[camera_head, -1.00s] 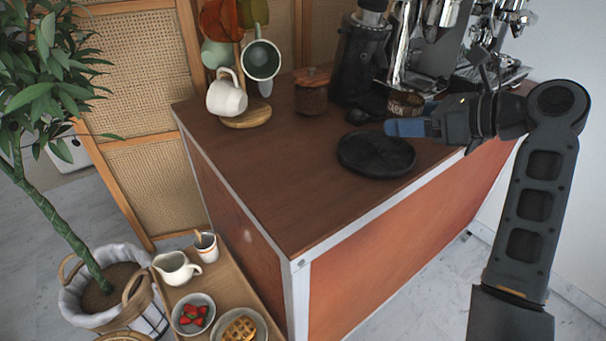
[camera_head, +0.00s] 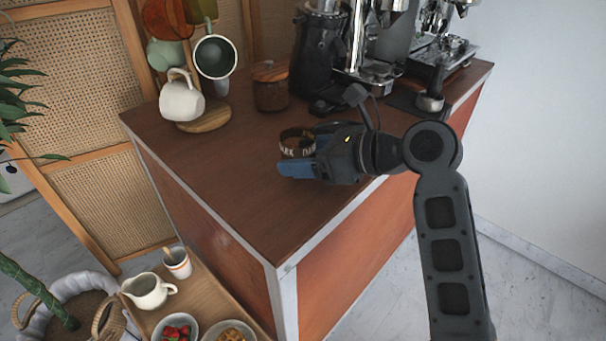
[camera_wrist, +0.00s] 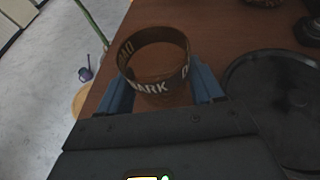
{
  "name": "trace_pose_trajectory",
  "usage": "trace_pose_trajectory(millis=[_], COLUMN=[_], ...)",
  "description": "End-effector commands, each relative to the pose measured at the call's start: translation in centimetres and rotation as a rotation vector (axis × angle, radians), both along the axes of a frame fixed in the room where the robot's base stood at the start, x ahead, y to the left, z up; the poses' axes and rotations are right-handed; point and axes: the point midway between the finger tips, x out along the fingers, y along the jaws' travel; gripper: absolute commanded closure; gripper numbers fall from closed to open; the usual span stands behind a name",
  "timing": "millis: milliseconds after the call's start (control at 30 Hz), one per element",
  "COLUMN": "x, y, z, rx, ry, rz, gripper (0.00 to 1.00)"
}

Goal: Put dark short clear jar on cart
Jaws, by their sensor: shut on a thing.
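The dark short clear jar (camera_head: 297,142) is an open, see-through ring shape with a brown band and pale lettering that reads "ARK" in part. My gripper (camera_head: 297,167) is shut on it, with a blue finger on each side in the wrist view (camera_wrist: 163,90). The jar also shows there upright between the fingers (camera_wrist: 152,64).
A round black plate (camera_wrist: 270,88) lies right of the jar; my arm hides it in the head view. A wooden-lidded jar (camera_head: 270,88), a mug stand (camera_head: 205,118), a black grinder (camera_head: 318,60) and an espresso machine (camera_head: 375,45) stand behind. The cart's left front is clear.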

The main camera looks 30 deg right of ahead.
Motion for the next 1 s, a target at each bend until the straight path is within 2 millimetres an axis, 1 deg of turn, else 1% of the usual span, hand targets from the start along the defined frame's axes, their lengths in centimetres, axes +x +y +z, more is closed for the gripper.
trace_pose_trajectory(millis=[67, 167, 300, 400, 767, 800, 1000], x=[0.0, -0.1, -0.1, -0.1, -0.1, -0.1, -0.1], y=[0.3, 0.3, 0.2, 0.2, 0.2, 0.2, 0.2], z=[-0.2, -1.0, -3.1, -4.1, -4.3, -4.3, -4.3], rx=[0.0, 0.001, 0.001, 0.0, 0.001, 0.001, 0.0], ry=[-0.002, -0.001, 0.002, 0.0, -0.001, -0.001, 0.0], rz=[0.0, 0.0, -0.001, -0.002, -0.001, -0.001, -0.001], gripper=[0.72, 0.72, 0.72, 0.72, 0.72, 0.3, 0.11])
